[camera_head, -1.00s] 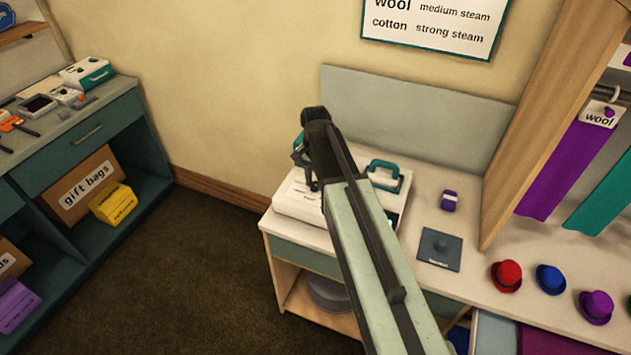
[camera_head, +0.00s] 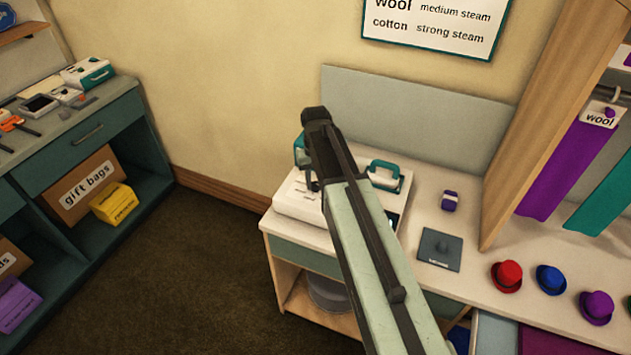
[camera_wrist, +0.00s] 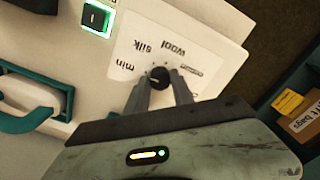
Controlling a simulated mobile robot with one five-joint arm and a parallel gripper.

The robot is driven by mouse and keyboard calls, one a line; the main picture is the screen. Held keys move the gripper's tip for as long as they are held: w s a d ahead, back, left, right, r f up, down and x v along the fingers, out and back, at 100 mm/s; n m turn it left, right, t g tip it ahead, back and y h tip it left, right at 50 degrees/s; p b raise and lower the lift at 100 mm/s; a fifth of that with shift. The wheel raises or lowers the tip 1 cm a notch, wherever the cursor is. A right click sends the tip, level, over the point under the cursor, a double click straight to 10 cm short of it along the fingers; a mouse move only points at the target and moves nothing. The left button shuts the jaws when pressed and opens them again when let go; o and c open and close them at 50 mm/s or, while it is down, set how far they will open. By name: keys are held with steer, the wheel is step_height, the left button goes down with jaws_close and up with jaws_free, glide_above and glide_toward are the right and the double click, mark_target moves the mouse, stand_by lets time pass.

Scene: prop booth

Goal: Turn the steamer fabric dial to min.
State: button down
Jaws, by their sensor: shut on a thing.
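The steamer (camera_head: 296,205) is a white unit with a teal handle (camera_head: 385,174) on the counter, partly hidden by my arm in the head view. In the wrist view its fabric dial (camera_wrist: 158,73) is a small black knob on a white label panel (camera_wrist: 146,41). The panel appears upside down, with min, silk and wool printed around the dial; another label to the right is too small to read. My gripper (camera_wrist: 160,83) is shut on the dial, one finger on each side. A small light mark shows on the knob, but its exact setting is hard to tell.
A lit green switch (camera_wrist: 96,18) is near the dial. Right of the steamer are a small purple item (camera_head: 449,201), a dark grey plate (camera_head: 440,250) and several hats. A wooden partition (camera_head: 530,120) rises behind them. Open floor lies left of the counter.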

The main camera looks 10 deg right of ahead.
mark_target(315, 184)
steer(key=shift+n, duration=0.6)
steer(key=c, duration=1.1)
jaws_free()
steer(key=shift+r, duration=0.1)
step_height(315, 184, up, 8)
steer(key=p, duration=0.8)
steer(key=shift+a, duration=0.1)
steer(key=shift+f, duration=0.2)
